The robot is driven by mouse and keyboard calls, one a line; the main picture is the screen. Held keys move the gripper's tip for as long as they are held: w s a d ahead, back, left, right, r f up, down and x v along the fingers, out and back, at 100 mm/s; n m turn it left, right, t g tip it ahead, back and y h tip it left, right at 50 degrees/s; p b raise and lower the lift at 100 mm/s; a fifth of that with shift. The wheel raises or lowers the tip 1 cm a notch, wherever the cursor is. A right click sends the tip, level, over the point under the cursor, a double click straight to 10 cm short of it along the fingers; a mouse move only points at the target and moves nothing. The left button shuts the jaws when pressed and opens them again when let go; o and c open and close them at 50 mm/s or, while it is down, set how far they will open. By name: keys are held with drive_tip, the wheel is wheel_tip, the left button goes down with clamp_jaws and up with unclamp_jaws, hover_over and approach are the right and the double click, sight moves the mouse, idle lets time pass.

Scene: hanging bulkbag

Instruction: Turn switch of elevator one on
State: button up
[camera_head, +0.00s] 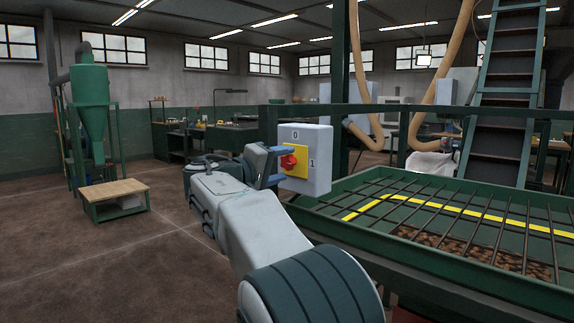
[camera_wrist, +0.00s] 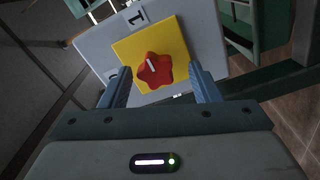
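I cannot tell for sure which label the mark points to. In the head view, the knob (camera_head: 289,162) is partly hidden by my gripper (camera_head: 277,166). In the wrist view, my gripper (camera_wrist: 160,73) is open, one finger on each side of the knob, with gaps between the fingers and the knob.
A green hopper with a bar grate (camera_head: 440,222) stands right of and below the switch box. A green railing (camera_head: 430,112) runs behind the box. A green cyclone unit (camera_head: 90,90) and a small wooden-topped table (camera_head: 115,190) are at left. The brown floor between is clear.

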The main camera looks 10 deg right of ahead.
drive_tip(key=shift+d, duration=0.3)
drive_tip(key=v, duration=1.4)
drive_tip(key=shift+p, duration=0.4)
drive_tip(key=shift+r, duration=0.1)
drive_tip(key=s+d+f+g+y+p, duration=0.3)
drive_tip(key=s+d+p, duration=0.15)
drive_tip(key=d, duration=0.25)
drive_tip(key=s+d+f+g+y+p, duration=0.2)
drive_tip(key=s+d+f+y+p, duration=0.15)
drive_tip(key=d+p, duration=0.3)
drive_tip(key=s+f+m+g+y+p, duration=0.1)
drive_tip(key=s+y+p, duration=0.3)
drive_tip(key=s, duration=0.5)
drive_tip(key=s+f+m+g+y+p, duration=0.1)
drive_tip(key=s+f+m+y+p, duration=0.1)
drive_tip(key=s+p, duration=0.4)
drive_tip(key=s+f+y, duration=0.1)
drive_tip(key=s+y, duration=0.1)
drive_tip(key=s, duration=0.2)
drive_tip(key=shift+s+a+f+m+g, duration=0.3)
drive_tip(key=shift+a+f+m+g, duration=0.05)
drive_tip(key=shift+m+g, duration=0.05)
